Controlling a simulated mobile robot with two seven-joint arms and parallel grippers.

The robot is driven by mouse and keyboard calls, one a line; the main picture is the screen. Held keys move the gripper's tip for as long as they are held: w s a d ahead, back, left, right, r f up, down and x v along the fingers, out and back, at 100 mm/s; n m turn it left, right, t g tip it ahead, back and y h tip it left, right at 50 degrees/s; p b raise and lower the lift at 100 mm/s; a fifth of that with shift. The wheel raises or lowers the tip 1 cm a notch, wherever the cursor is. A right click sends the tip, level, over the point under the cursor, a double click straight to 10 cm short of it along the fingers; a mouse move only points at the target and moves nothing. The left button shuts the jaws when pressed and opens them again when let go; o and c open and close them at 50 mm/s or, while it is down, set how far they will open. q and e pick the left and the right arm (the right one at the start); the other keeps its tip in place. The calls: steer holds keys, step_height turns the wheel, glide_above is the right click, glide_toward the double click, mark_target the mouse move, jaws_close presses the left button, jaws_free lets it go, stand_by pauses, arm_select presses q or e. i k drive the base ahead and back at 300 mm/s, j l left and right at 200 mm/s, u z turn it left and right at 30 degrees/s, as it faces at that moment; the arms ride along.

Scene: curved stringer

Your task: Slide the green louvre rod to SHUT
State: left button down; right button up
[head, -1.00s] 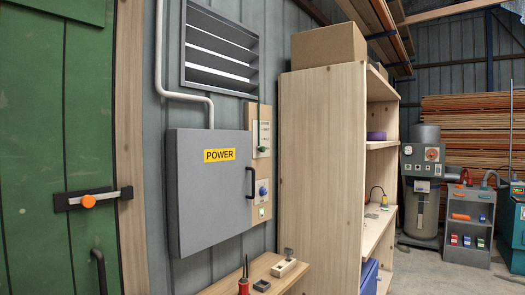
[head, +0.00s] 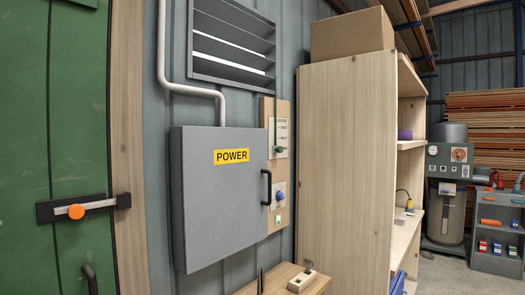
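The louvre (head: 232,48) is a grey slatted frame high on the metal wall, with bright gaps between its slats. Below and to its right, a tan board (head: 266,108) carries a white label plate (head: 282,128) with small lettering that I cannot read surely. A small green knob (head: 279,149), which looks like the handle of the louvre rod, sits low on this plate. The rest of the rod cannot be made out. Neither of my grippers is in view.
A grey POWER cabinet (head: 220,192) juts out left of the board, its black handle near the knob. A blue knob (head: 279,196) sits lower on the board. A wooden shelf unit (head: 345,165) stands close on the right. A small bench (head: 258,287) is below.

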mark_target(277, 149)
steer(key=i+l+u, duration=0.3)
steer(key=i, duration=0.3)
steer(key=i+l+u, duration=0.25)
steer(key=i, duration=0.35)
steer(key=i+l+u, duration=0.3)
steer(key=i+l, duration=0.15)
steer(key=i, duration=0.1)
